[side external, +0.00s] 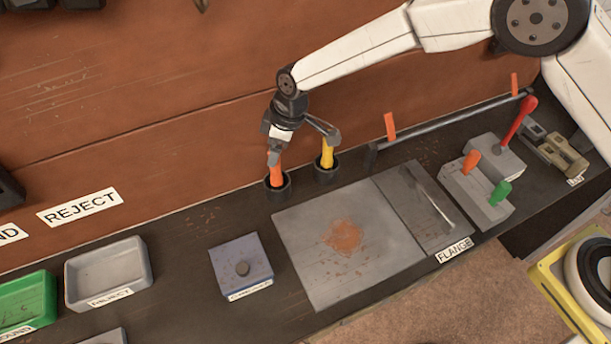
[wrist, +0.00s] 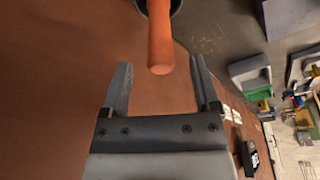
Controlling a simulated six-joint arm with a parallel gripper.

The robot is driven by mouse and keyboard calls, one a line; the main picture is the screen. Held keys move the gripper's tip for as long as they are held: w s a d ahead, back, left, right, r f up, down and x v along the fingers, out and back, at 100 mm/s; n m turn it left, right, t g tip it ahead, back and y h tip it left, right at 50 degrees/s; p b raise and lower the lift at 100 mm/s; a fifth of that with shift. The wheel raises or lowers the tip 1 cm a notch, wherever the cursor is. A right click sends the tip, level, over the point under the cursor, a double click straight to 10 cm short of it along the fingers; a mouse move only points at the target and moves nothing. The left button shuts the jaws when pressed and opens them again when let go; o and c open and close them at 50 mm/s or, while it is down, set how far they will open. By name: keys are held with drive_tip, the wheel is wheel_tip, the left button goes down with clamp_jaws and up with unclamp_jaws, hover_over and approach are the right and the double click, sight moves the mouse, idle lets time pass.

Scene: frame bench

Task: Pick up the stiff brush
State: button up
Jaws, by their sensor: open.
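An orange handle (side external: 276,174) stands upright in a round black holder (side external: 278,189) at the back of the bench. A yellow handle (side external: 327,155) stands in a second black holder (side external: 327,174) just to its right. The bristles of both are hidden, so I cannot tell which is the stiff brush. My gripper (side external: 303,146) is open above the holders, with one finger by the orange handle and the other near the yellow one. In the wrist view, the end of the orange handle (wrist: 160,50) lies between the open fingertips (wrist: 160,67), with a gap on both sides.
A grey plate (side external: 300,255) with a rusty patch lies in front of the holders. A blue-grey block (side external: 229,263) and a grey tray (side external: 75,275) sit to the left. A dark rail (side external: 450,120) and a grey block with coloured handles (side external: 465,198) stand to the right.

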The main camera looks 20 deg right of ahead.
sight(276, 173)
drive_tip(key=shift+x, duration=2.6)
drive_tip(key=shift+d, duration=0.1)
clamp_jaws()
